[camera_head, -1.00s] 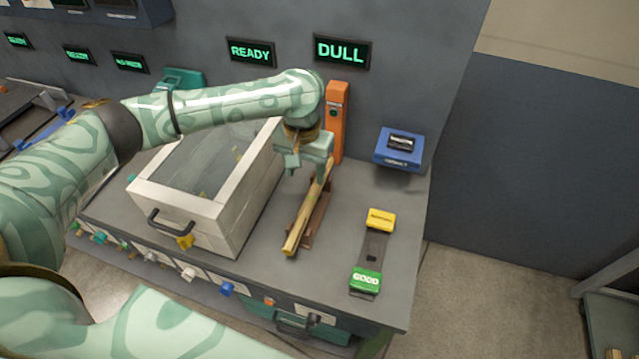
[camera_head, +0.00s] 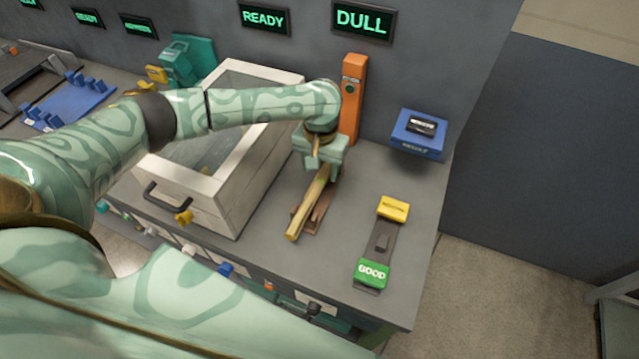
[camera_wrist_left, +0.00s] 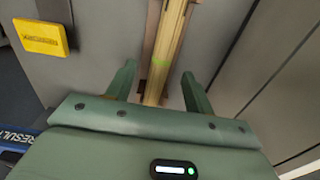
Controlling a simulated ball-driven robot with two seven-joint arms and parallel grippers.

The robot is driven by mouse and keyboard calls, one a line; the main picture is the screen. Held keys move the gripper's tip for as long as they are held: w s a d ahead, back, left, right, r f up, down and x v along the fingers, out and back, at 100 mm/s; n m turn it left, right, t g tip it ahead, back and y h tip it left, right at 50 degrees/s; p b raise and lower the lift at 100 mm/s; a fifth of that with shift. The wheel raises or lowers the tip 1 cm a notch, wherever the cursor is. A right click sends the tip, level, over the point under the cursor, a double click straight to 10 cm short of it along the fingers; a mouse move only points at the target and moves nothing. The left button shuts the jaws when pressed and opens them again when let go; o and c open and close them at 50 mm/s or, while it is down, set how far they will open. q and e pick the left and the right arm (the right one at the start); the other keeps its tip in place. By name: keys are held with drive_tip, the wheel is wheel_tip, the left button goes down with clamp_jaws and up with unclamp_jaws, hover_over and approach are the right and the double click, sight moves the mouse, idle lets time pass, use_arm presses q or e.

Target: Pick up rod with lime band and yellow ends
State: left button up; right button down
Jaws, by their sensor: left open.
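The wooden rod (camera_head: 308,207) lies lengthwise along a brown cradle (camera_head: 322,209) on the grey bench, to the right of the glass-lidded box. In the left wrist view the rod (camera_wrist_left: 169,50) shows a lime band between the two fingers. A yellowish end shows at its near tip in the head view; its far end is hidden under my gripper. My left gripper (camera_head: 320,165) is over the far part of the rod. In the wrist view its fingers (camera_wrist_left: 157,85) are open, one on each side of the rod, with gaps. My right gripper is not in view.
The white box (camera_head: 217,203) with a black handle stands close on the left. An orange post (camera_head: 352,100) rises behind my gripper. A rocker with yellow (camera_head: 393,209) and green GOOD (camera_head: 373,274) pads is on the right. A blue RESULT box (camera_head: 418,135) sits at the back right.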

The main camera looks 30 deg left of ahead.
sight(319, 179)
use_arm(q)
wheel_tip(319, 179, down, 5)
drive_tip(key=shift+a+r+b, duration=0.1)
drive_tip(key=shift+a+b, duration=0.05)
drive_tip(key=shift+b, duration=0.8)
drive_tip(key=shift+r, duration=0.1)
drive_tip(key=c, duration=1.1)
drive_tip(key=shift+c, duration=0.2)
